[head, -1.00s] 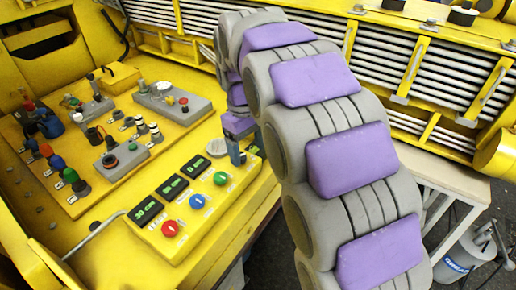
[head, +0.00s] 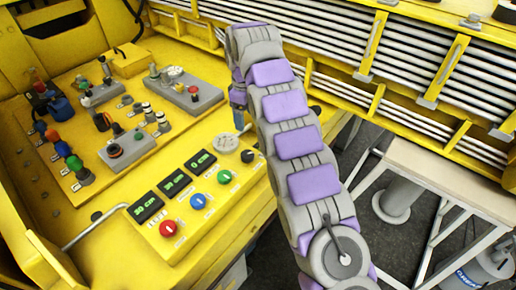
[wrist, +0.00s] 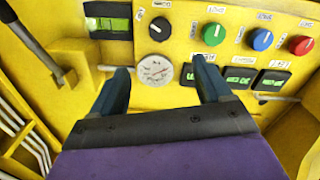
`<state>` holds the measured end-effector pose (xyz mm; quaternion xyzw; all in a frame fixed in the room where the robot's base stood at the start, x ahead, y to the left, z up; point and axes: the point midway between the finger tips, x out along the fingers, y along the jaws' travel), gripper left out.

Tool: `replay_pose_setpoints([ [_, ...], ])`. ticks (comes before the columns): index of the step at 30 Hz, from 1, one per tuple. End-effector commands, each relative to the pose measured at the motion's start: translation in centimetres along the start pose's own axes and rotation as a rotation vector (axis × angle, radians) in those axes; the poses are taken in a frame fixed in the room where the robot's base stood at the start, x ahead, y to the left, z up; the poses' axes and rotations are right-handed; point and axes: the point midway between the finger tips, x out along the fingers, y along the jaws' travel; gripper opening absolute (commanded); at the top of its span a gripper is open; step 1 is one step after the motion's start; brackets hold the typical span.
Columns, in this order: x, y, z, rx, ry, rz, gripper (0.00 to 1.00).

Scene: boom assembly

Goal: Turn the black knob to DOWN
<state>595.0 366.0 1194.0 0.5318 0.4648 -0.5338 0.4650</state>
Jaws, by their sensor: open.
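The black knob (head: 247,156) is at the right end of a row of round controls on the yellow console's front edge. In the wrist view the black knob (wrist: 160,23) shows whole, beyond my fingertips, with a white label above it. The label and the pointer's direction are too small to read surely. My gripper (wrist: 161,70) is open with nothing between its fingers. In the head view my gripper (head: 239,118) hangs above the console, behind and slightly left of the knob, apart from it.
A round gauge (wrist: 154,69) shows between my fingers. Green (head: 224,176), blue (head: 198,201) and red (head: 169,228) knobs stand in line with the black one. Several joysticks and switches fill the console's left part. Yellow rails (head: 350,92) run behind; a table (head: 455,170) stands right.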

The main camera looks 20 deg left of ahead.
Motion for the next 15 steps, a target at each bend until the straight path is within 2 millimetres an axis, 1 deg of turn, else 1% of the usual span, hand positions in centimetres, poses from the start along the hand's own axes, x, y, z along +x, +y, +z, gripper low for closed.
replay_pose_setpoints([
  [5,1.0,0.0,-0.3,-0.006,-0.001,-0.001,0.78],
  [15,5.1,0.0,-0.5,-0.005,-0.002,0.000,0.78],
])
